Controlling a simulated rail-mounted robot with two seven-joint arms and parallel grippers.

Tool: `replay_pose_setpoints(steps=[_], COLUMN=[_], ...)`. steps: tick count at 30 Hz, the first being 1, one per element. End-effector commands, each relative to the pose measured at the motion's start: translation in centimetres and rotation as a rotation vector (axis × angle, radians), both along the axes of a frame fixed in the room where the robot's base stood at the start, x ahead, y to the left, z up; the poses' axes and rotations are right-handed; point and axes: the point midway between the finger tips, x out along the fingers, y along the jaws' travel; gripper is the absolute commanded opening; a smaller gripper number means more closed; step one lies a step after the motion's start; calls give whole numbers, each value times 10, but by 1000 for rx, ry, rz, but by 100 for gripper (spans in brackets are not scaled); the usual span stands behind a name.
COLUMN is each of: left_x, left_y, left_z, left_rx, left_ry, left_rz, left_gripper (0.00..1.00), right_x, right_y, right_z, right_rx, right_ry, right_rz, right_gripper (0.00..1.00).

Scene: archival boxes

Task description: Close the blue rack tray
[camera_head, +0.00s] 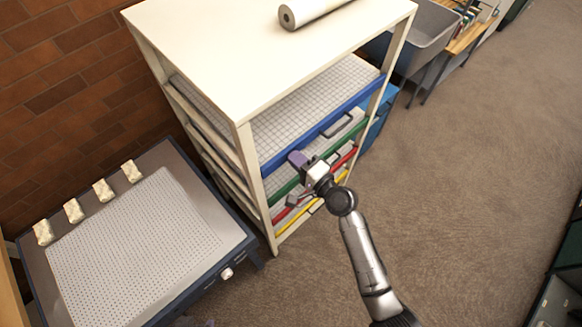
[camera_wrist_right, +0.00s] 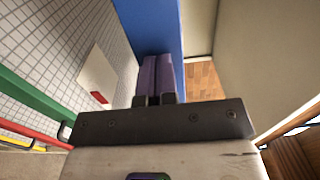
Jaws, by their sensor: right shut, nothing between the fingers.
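The blue rack tray (camera_head: 300,142) is the top tray in the cream rack, with a white gridded bed and a dark handle (camera_head: 338,125) on its front. Its front lies close to the rack's front posts; I cannot tell whether it is flush. My right gripper (camera_head: 298,160) is shut and empty, its purple fingers at the left part of the blue front, left of the handle. In the right wrist view the fingers (camera_wrist_right: 158,76) overlap the blue panel (camera_wrist_right: 152,25); contact is unclear. My left gripper is not in view.
Green (camera_head: 285,188), red and yellow trays sit below in the rack (camera_head: 247,150). A white roll (camera_head: 315,10) lies on top. A low perforated-top table (camera_head: 140,250) stands at left, a grey sink (camera_head: 425,40) behind.

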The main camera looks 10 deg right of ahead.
Motion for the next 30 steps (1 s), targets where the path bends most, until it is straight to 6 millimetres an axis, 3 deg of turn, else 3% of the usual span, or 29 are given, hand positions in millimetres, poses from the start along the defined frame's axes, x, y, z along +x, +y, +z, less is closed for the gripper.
replay_pose_setpoints(steps=[18,23,30], left_x=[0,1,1], left_y=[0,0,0], left_z=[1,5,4], left_rx=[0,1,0], left_ry=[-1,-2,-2], left_rz=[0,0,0], left_gripper=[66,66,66], right_x=[2,-15,-57], right_y=[-5,-10,-29], right_z=[-4,-2,-3], right_rx=[-5,-5,-3], right_ry=[5,5,4], right_rz=[-12,-5,5], right_gripper=[0,0,0])
